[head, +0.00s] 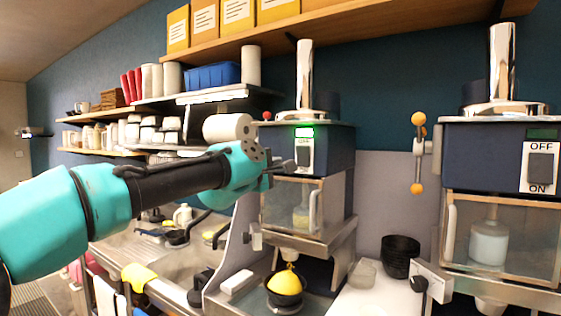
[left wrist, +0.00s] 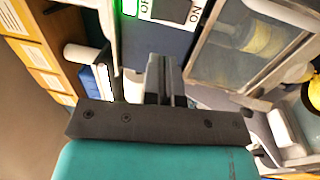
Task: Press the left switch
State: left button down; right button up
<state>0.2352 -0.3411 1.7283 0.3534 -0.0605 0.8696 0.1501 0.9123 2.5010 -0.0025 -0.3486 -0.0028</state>
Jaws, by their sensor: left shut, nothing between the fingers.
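The left switch (head: 303,154) is a dark rocker on a white plate on the front of the left blue machine (head: 335,150). A green light (head: 304,132) glows above it. In the left wrist view the switch plate (left wrist: 172,10) with its ON lettering is at the top, beside the green light (left wrist: 130,7). My left gripper (head: 287,165) is shut and empty, with its tips close to the switch; I cannot tell if they touch it. It also shows in the left wrist view (left wrist: 167,70), just below the plate. My right gripper is in neither view.
A yellow mound (head: 286,281) sits in a black bowl (head: 285,299) under the left machine. The right machine (head: 478,155) has its own switch (head: 540,166) and a dark display. Black bowls (head: 400,256) stand between the machines. A wooden shelf (head: 340,30) hangs above.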

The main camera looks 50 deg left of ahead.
aim_at(301, 151)
pick_arm(q)
jog(key=x, duration=1.3)
jog(key=shift+d, duration=0.1)
